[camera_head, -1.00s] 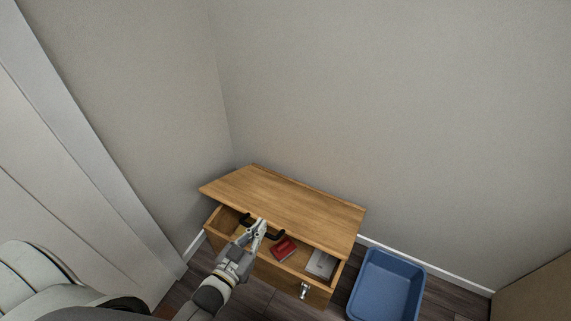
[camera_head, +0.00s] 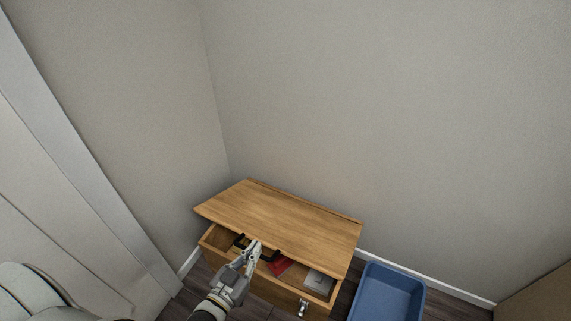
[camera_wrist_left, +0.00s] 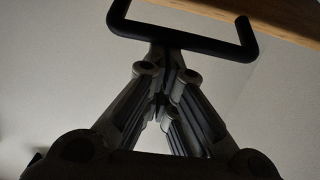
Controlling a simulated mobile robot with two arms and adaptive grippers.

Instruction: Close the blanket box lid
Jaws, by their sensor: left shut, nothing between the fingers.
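The wooden blanket box (camera_head: 275,291) stands against the wall, its lid (camera_head: 285,218) tilted partly open above the front rim. A gap shows between lid and rim. A black handle (camera_head: 270,256) is on the lid's front edge; in the left wrist view the handle (camera_wrist_left: 185,40) spans just beyond the fingertips. My right gripper is not in view.
A red item (camera_head: 279,266) and a grey item (camera_head: 318,281) lie inside the box. A metal clasp (camera_head: 303,307) is on the box front. A blue bin (camera_head: 388,290) stands on the floor to the right. A white door or panel (camera_head: 60,210) is at left.

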